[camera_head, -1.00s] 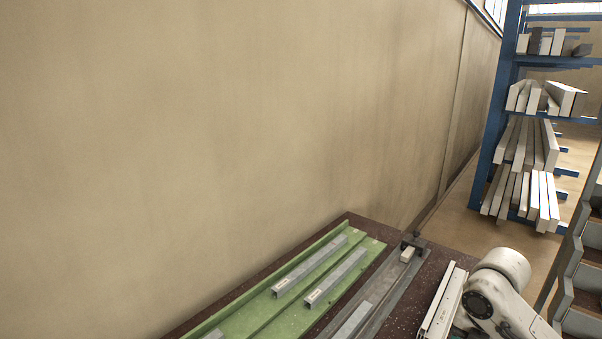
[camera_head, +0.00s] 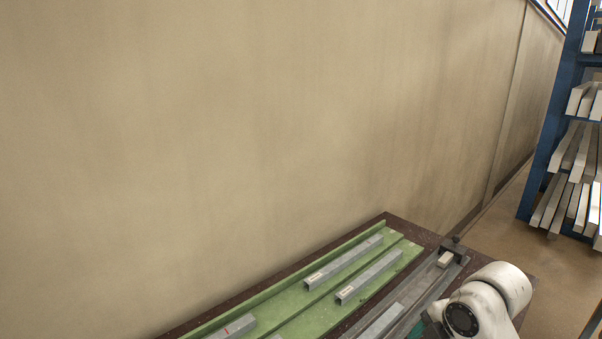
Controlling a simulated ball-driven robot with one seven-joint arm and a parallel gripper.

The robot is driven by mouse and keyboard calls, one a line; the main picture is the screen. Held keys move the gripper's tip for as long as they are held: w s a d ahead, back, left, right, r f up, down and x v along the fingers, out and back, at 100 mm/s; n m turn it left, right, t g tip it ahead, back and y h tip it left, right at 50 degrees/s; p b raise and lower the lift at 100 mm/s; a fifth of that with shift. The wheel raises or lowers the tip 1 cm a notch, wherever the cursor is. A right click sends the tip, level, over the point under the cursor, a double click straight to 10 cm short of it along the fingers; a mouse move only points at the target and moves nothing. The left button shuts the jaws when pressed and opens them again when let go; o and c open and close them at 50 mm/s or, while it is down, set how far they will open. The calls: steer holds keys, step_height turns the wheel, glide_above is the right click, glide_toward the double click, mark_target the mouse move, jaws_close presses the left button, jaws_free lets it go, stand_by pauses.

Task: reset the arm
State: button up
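My arm (camera_head: 490,303) shows at the bottom right, a white rounded link over the right side of the bench. My gripper is not in view. The bench (camera_head: 405,226) has a dark speckled top. A green tray (camera_head: 318,309) on it bears several grey metal profiles, among them one at the back (camera_head: 345,262) and one in front of it (camera_head: 369,277). A grey rail with a dark clamp (camera_head: 453,246) at its far end runs along the right of the tray. A small pale block (camera_head: 445,259) sits by the clamp.
A plain beige wall (camera_head: 250,130) stands close behind the bench. A blue rack (camera_head: 548,130) with stacked pale bars stands at the far right. Brown floor (camera_head: 560,265) shows between the bench and the rack.

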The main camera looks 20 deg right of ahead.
steer(key=a+f+m+t+y, duration=0.1)
steer(key=a+f+m, duration=0.3)
steer(key=a, duration=0.6)
steer(key=s+a+f+m, duration=0.1)
steer(key=s+f+m, duration=0.2)
steer(key=s, duration=0.2)
steer(key=s+a+f+m+g, duration=0.1)
steer(key=s+a+f+m, duration=0.1)
steer(key=s+f+m, duration=0.1)
steer(key=s+a+f+m+g, duration=0.1)
steer(key=s+a+f+m, duration=0.1)
steer(key=s+m, duration=0.3)
steer(key=shift+s+a+f+h, duration=0.1)
steer(key=shift+s+f+h, duration=0.4)
steer(key=shift+s, duration=0.45)
steer(key=s+d+f+m+g+h+b, duration=0.1)
steer(key=s+d+f+m+b, duration=0.1)
steer(key=s, duration=0.5)
steer(key=shift+s+d+f+m+g+h, duration=0.3)
steer(key=shift+d+f+m, duration=0.2)
steer(key=shift+d+f, duration=0.6)
